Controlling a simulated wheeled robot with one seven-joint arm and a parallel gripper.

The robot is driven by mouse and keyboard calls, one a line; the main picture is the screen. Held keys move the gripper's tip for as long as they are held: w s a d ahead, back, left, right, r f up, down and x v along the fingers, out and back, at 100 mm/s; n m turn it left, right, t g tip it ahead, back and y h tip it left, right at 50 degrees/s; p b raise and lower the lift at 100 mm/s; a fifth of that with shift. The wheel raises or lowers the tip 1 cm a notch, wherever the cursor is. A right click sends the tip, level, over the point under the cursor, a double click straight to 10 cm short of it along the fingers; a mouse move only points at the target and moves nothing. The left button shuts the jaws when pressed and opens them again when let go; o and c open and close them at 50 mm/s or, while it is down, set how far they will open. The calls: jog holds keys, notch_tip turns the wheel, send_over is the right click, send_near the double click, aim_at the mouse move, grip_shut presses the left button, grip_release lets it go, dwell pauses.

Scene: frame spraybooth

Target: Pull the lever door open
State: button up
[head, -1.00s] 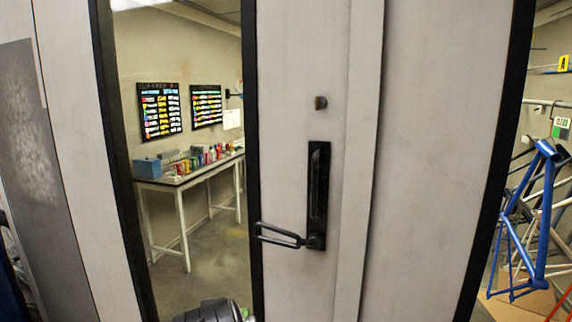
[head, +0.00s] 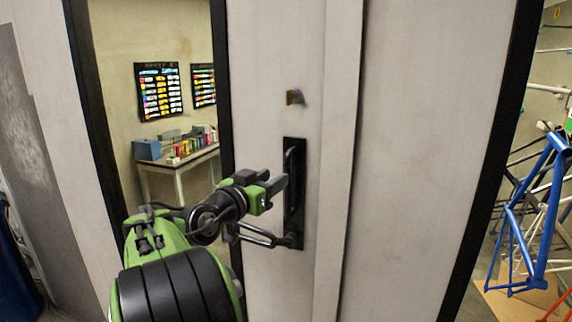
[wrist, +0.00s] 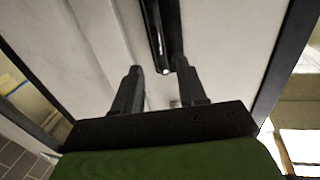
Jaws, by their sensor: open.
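The pale grey door (head: 262,60) has a tall glass pane on its left side. A black handle plate (head: 298,225) with an upright grip is mounted on it. A black lever (head: 258,236) sticks out to the left from the plate's lower end. My gripper (head: 277,186) is open, in front of the plate and above the lever, and appears empty. In the wrist view, the two fingers of my gripper (wrist: 162,82) point at the door, with the black handle plate (wrist: 174,35) ahead between them. The lever is not clear in that view.
A small brass-coloured lock fitting (head: 295,97) sits above the handle plate. Through the glass I see a table (head: 190,162) with cans and boxes, and wall charts (head: 159,91). A blue bicycle frame (head: 540,215) hangs at the far right.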

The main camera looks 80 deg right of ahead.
aim_at(286, 170)
jog(key=p+x, duration=0.1)
jog(key=x, duration=0.6)
jog(key=shift+s+d+p, duration=0.1)
jog(key=shift+d+p, duration=0.25)
jog(key=shift+p, duration=0.05)
jog(key=shift+a, duration=0.1)
grip_shut()
